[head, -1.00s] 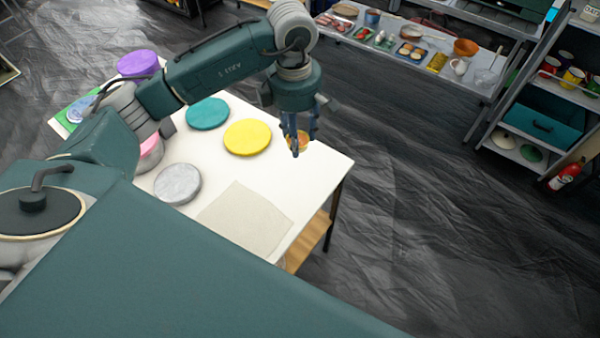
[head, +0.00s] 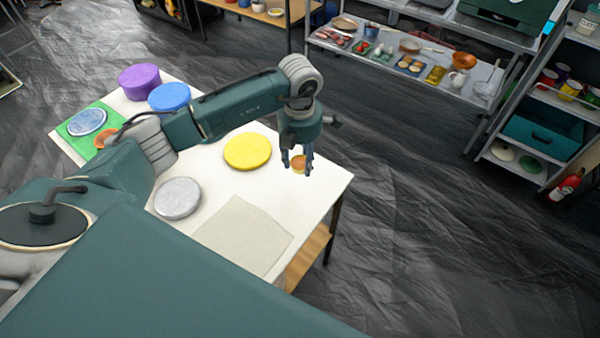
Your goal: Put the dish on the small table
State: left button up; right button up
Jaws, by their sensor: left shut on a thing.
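A small round orange-tan dish (head: 299,162) shows between the fingers of my left gripper (head: 297,167) in the head view. The gripper points down and is shut on the dish, over the far right part of the white-topped table (head: 313,190). The fingers hide part of the dish. I cannot tell whether the dish touches the tabletop or hangs just above it. My right gripper is not in view.
The table holds a yellow disc (head: 248,151), a grey disc (head: 178,197), a beige cloth (head: 240,234), a purple container (head: 140,80), a blue disc (head: 169,96) and a green mat (head: 75,130). Shelves (head: 400,85) with food stand behind.

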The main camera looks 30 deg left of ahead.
aim_at(300, 162)
pick_arm(q)
notch_tip(300, 162, down, 3)
notch_tip(300, 162, down, 4)
jog(key=shift+p, duration=0.5)
jog(key=shift+f, duration=0.25)
jog(key=o, duration=0.9)
jog(key=shift+o, duration=0.2)
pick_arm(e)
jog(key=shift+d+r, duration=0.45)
pick_arm(q)
jog(key=shift+r, duration=0.55)
jog(key=r+b, duration=0.1)
jog(key=r, duration=0.6)
jog(key=r+b, duration=0.1)
jog(key=r, duration=0.3)
jog(key=shift+s+d+r+b, duration=0.1)
jog(key=shift+s+d+b, duration=0.05)
jog(key=shift+s+b, duration=0.2)
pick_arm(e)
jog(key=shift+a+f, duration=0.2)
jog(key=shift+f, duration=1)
